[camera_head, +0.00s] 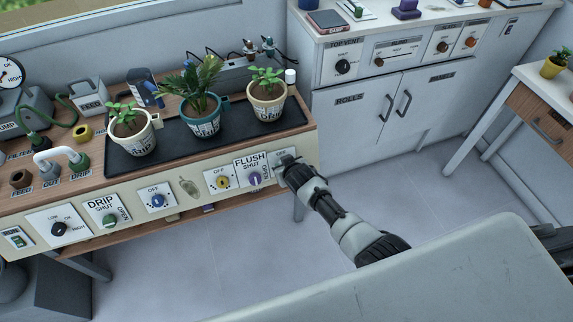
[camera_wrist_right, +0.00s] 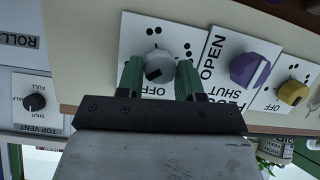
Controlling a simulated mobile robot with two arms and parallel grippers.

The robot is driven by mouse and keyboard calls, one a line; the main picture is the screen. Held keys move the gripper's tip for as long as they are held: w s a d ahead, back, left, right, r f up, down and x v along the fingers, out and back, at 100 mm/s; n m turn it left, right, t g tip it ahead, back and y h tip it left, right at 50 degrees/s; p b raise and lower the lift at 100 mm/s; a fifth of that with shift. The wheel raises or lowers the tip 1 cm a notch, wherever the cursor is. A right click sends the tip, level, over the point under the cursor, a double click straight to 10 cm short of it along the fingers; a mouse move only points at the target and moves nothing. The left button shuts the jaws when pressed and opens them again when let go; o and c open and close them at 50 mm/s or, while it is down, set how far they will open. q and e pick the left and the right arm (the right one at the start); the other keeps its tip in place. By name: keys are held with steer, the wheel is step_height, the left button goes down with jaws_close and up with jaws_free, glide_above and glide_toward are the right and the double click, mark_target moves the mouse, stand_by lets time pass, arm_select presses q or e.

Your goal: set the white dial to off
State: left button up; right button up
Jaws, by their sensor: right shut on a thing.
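The white dial (camera_wrist_right: 160,62) sits on a white plate (camera_wrist_right: 133,27) with an OFF label and groups of black dots. Its black pointer mark is at the lower left of the knob in the right wrist view, on the side of the OFF label. My right gripper (camera_wrist_right: 160,79) has its green fingers on either side of the dial, shut on it. In the head view my right gripper (camera_head: 285,164) is at the right end of the panel and hides the dial. My left gripper is not in view.
Next to the white dial are the purple FLUSH dial (camera_head: 255,178) and a yellow dial (camera_head: 222,182). Potted plants stand on a black tray (camera_head: 180,145) above the panel. A white cabinet (camera_head: 350,120) stands to the right. The floor in front is clear.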

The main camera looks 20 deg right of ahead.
steer(key=n+h+b, duration=0.1)
steer(key=n, duration=0.1)
steer(key=n+h+b, duration=0.1)
steer(key=n, duration=0.2)
steer(key=n+t+h+b, duration=0.1)
steer(key=n+b, duration=0.1)
steer(key=shift+s+a+f+n+h, duration=0.1)
steer(key=shift+a+f+n+h, duration=0.1)
steer(key=shift+a+n+h, duration=0.15)
steer(key=shift+d+n, duration=0.1)
steer(key=shift+n, duration=0.15)
stand_by(0.4)
steer(key=o, duration=0.9)
steer(key=shift+r, duration=0.1)
steer(key=p+v, duration=0.2)
steer(key=v, duration=0.8)
steer(key=shift+s+r, duration=0.15)
steer(key=shift+s, duration=0.15)
